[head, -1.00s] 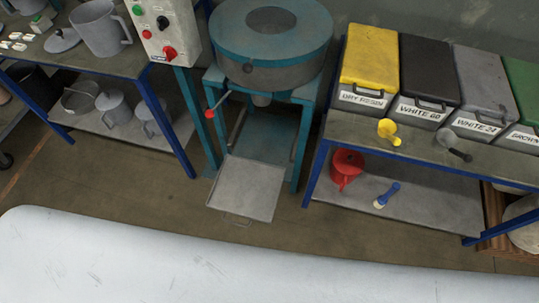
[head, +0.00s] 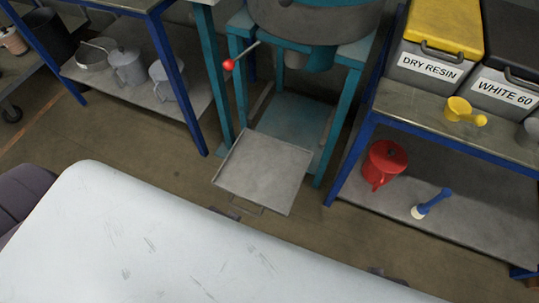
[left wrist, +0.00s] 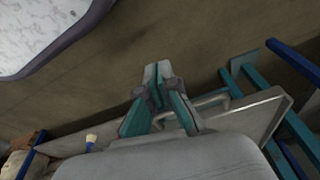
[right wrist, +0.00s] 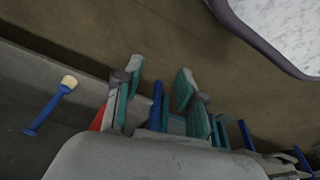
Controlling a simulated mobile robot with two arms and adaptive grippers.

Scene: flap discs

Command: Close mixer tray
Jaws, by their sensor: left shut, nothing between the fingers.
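The mixer tray (head: 262,172) is a flat grey metal tray, slid out at the front of the teal mixer (head: 310,20). Its wire handle (head: 248,207) is on its near edge, close to the edge of my white base. In the left wrist view, my left gripper (left wrist: 158,72) is shut and empty. The tray's edge (left wrist: 262,120) and handle (left wrist: 208,104) show just right of its fingers. I cannot tell whether they touch. In the right wrist view, my right gripper (right wrist: 160,70) is open and empty, near the lower shelf. The head view shows neither gripper clearly.
On the right, a blue-framed bench (head: 362,135) carries the resin bins (head: 430,65) and a yellow scoop (head: 462,110). A red can (head: 384,162) and a blue-handled brush (head: 432,204) are on its lower shelf. Another bench (head: 160,50) stands left. Bare floor lies around the tray.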

